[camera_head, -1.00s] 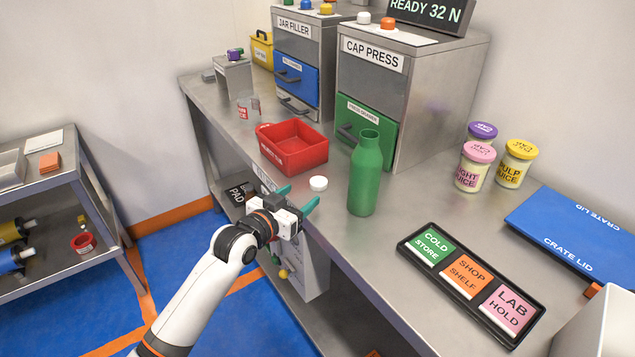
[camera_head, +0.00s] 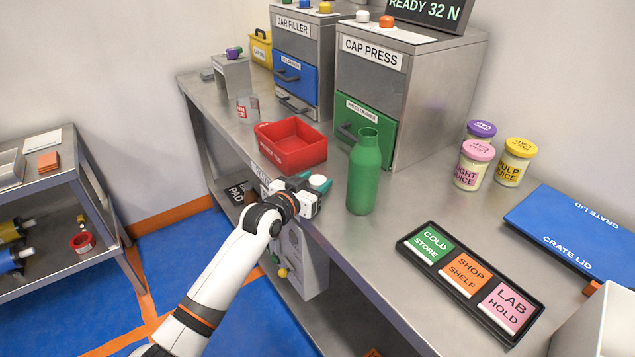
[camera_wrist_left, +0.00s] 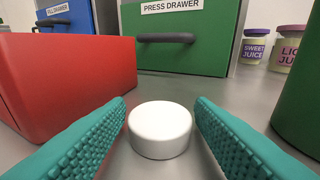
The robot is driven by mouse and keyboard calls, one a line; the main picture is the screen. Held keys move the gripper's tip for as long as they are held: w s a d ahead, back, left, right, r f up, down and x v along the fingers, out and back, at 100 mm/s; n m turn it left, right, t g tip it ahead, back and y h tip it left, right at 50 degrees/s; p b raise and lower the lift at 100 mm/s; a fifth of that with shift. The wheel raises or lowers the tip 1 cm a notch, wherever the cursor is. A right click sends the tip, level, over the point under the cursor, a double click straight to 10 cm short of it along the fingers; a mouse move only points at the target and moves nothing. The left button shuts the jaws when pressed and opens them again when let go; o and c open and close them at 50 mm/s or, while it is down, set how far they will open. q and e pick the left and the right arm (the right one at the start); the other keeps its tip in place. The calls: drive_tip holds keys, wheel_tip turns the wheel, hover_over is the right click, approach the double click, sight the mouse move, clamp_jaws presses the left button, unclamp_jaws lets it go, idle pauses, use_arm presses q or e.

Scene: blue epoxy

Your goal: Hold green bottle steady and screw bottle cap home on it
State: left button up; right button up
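The green bottle (camera_head: 363,172) stands upright on the steel bench with its neck open at the top. The white bottle cap (camera_head: 319,181) lies flat on the bench, left of the bottle and in front of the red bin. My left gripper (camera_head: 318,184) is open, low over the bench, with its teal fingers on either side of the cap. In the left wrist view the cap (camera_wrist_left: 160,129) sits between the two fingers, with a small gap visible on each side. The bottle's side (camera_wrist_left: 300,105) shows at the right edge there. My right gripper is not in view.
A red bin (camera_head: 292,147) stands close behind the cap. The cap press (camera_head: 395,95) with its green drawer is behind the bottle. A black tray with labelled tiles (camera_head: 470,282), several lidded jars (camera_head: 474,165) and a blue crate lid (camera_head: 575,232) lie to the right.

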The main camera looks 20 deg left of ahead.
use_arm(q)
drive_tip(key=c, duration=0.6)
drive_tip(key=shift+c, duration=0.2)
